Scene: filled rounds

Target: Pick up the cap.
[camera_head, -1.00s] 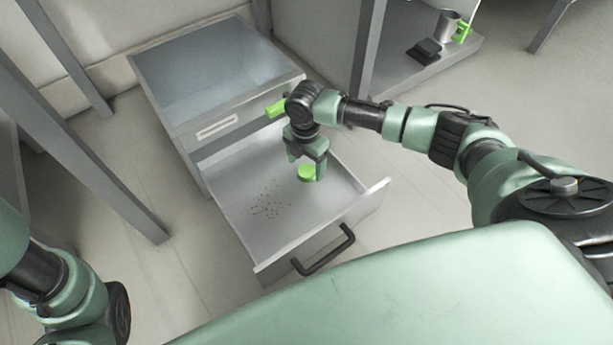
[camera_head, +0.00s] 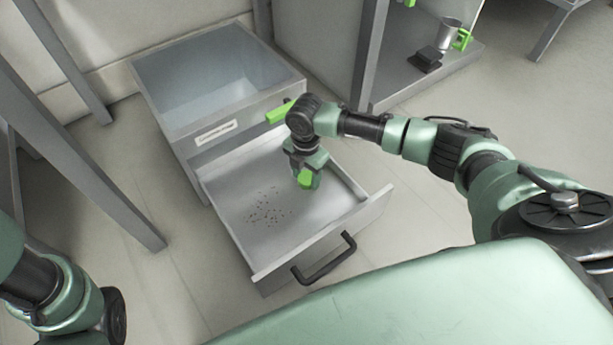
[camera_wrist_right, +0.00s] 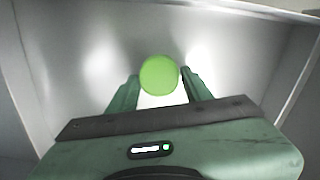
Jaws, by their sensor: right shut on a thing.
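The cap (camera_head: 305,179) is a small, round, bright green piece over the open drawer (camera_head: 237,215). My right gripper (camera_head: 306,176) is shut on it, pointing down into the drawer area. In the right wrist view the cap (camera_wrist_right: 159,75) sits at the tips of the two green fingers (camera_wrist_right: 160,84), one on each side. I cannot tell the gap between the cap and the drawer floor. My left arm shows at the lower left, but its gripper is out of view.
The grey cabinet (camera_head: 215,75) stands behind the drawer. Small dark specks (camera_head: 267,207) lie on the drawer floor. A black handle (camera_head: 325,262) is on the drawer front. A metal mug (camera_head: 449,35) and a black block (camera_head: 427,58) stand on a shelf at upper right.

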